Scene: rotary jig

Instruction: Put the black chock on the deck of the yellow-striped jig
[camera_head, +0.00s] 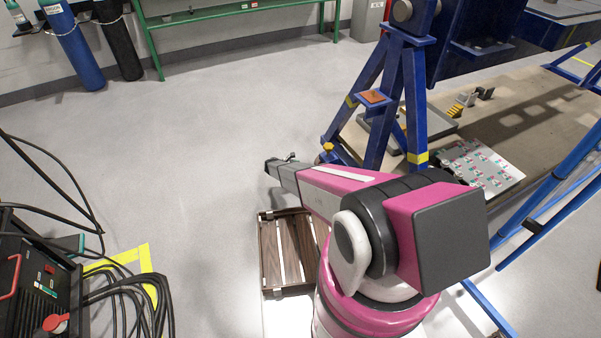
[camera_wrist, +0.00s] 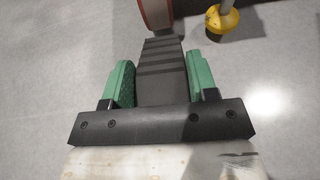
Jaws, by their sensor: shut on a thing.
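In the wrist view my gripper (camera_wrist: 161,82) has its green-padded jaws closed on the sides of a dark stepped block, the black chock (camera_wrist: 163,68). Its ridged far end points away from the wrist. In the head view the end of my arm is over open floor, left of the blue jig (camera_head: 413,95) with yellow stripes. My gripper is hard to make out there, and the chock cannot be told apart from it. A small blue ledge with an orange-brown top (camera_head: 372,97) sticks out of the jig's frame; I cannot tell whether this is the deck.
A yellow knob (camera_head: 327,147) stands by the jig's leg and also shows in the wrist view (camera_wrist: 222,19). A wooden pallet (camera_head: 287,250) lies below my arm. Stepped blocks (camera_head: 463,103) and a patterned panel (camera_head: 478,167) lie right of the jig's frame.

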